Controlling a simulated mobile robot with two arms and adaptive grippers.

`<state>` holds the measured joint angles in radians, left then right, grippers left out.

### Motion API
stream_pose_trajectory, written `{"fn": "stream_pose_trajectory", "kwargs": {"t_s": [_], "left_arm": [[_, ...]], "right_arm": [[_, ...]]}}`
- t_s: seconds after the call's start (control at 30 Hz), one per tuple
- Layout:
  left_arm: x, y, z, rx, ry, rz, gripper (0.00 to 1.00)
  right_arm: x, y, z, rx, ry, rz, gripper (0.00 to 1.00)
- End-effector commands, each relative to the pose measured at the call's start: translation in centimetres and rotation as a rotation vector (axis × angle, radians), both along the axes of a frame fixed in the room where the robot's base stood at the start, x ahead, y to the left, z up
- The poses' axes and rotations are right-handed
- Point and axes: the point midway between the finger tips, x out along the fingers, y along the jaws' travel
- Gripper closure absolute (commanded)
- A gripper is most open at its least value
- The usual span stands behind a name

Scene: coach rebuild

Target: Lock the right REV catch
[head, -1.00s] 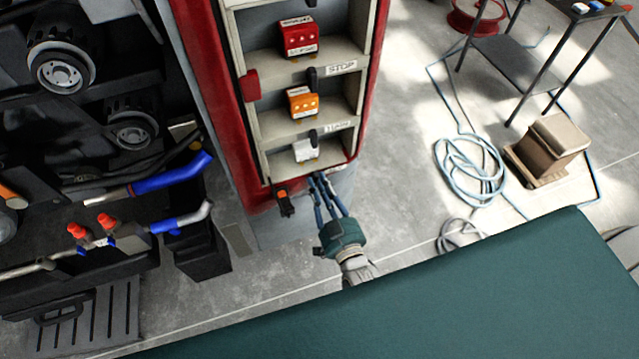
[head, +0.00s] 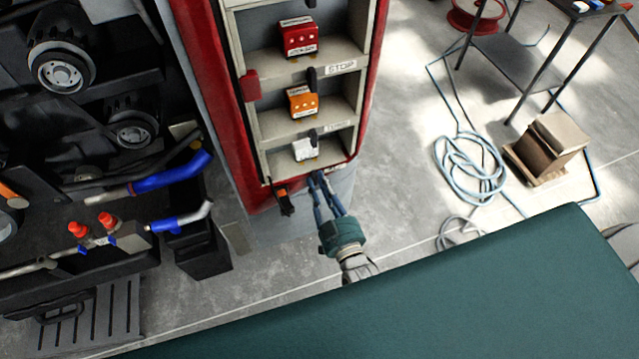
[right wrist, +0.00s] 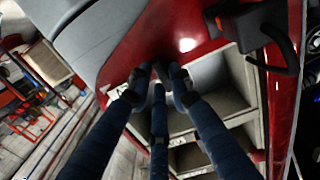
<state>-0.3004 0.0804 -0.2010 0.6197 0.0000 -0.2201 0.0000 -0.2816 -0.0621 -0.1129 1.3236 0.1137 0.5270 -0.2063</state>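The red lamp housing (head: 362,135) stands on end with its lower edge toward my right gripper. A black catch with an orange part (head: 284,203) is at its lower left corner; it also shows in the right wrist view (right wrist: 250,25). My right gripper (head: 319,180) has its fingertips at the lower edge, right of that catch. In the right wrist view its blue fingers (right wrist: 160,82) draw in around a small dark part on the red edge. The fingers hide most of that part, so its position and any grip on it are unclear. My left gripper is out of view.
The housing's pale compartments hold a red block (head: 298,37), an orange block (head: 302,102) and a white block (head: 305,149). Machinery with blue hoses (head: 175,175) is at left. A coiled hose (head: 470,170), a brown box (head: 548,147) and a cart (head: 515,65) stand right.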

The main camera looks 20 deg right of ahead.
Motion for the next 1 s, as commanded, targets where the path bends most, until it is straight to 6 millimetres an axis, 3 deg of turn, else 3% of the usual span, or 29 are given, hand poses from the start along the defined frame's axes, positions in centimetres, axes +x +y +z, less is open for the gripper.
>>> {"fn": "stream_pose_trajectory", "kwargs": {"t_s": [0.07, 0.47, 1.0], "left_arm": [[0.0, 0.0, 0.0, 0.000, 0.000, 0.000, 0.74], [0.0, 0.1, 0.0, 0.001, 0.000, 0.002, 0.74], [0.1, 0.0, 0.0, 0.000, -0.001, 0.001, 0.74]], "right_arm": [[0.0, 0.0, -0.1, 0.000, 0.001, 0.000, 0.64], [-0.9, 0.0, 0.0, 0.002, 0.000, 0.000, 0.64], [-10.8, -0.4, 0.0, 0.001, 0.002, 0.001, 0.64]]}}
